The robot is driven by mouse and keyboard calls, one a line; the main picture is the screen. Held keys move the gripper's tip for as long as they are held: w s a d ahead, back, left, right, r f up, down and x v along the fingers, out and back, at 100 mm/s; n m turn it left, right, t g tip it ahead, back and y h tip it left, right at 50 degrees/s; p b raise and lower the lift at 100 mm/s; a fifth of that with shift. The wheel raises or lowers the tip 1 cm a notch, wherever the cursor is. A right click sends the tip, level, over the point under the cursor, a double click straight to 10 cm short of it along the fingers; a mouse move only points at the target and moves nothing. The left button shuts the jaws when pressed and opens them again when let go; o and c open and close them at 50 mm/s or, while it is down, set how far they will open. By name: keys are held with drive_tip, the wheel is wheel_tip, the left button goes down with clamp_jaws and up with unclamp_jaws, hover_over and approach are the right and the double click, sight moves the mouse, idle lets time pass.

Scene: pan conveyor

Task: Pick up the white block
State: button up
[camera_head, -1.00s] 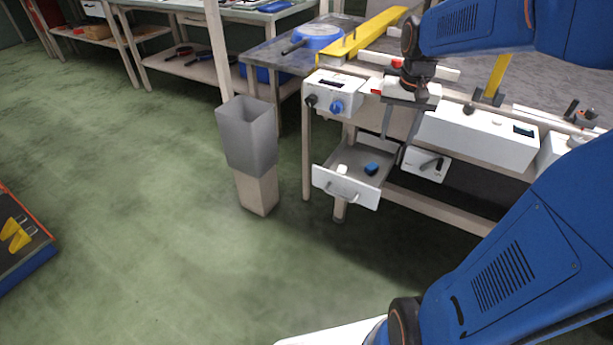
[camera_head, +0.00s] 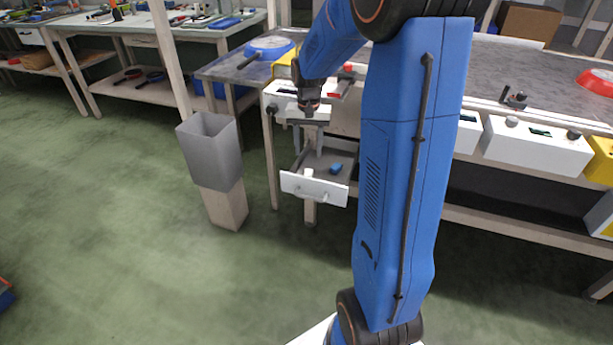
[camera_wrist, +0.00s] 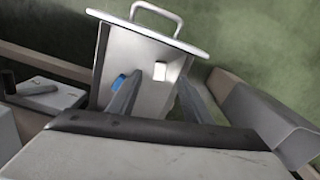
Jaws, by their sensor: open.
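The white block (camera_head: 308,173) lies in an open drawer (camera_head: 313,189) under the workbench, near the drawer's front panel. It also shows in the wrist view (camera_wrist: 159,71), where it appears between and beyond the fingertips. My gripper (camera_head: 308,151) points down above the drawer, open and empty. Its two fingers (camera_wrist: 161,80) are apart in the wrist view, with the white block not held.
A grey bin (camera_head: 210,152) on a wooden post stands left of the drawer. White control boxes (camera_head: 535,145) line the bench front, and the bench edge lies close to my gripper. A blue pan (camera_head: 270,46) sits on the conveyor end.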

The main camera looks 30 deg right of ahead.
hover_over(307, 173)
drive_tip(key=s, duration=0.2)
drive_tip(key=f, duration=0.6)
drive_tip(key=shift+w+a+f, duration=0.1)
drive_tip(key=shift+a, duration=0.15)
drive_tip(key=shift+w+a+f, duration=0.1)
drive_tip(key=shift+f, duration=1.15)
drive_tip(key=shift+w+a+f, duration=0.1)
drive_tip(key=shift+f, duration=1.15)
drive_tip(key=c, duration=1.1)
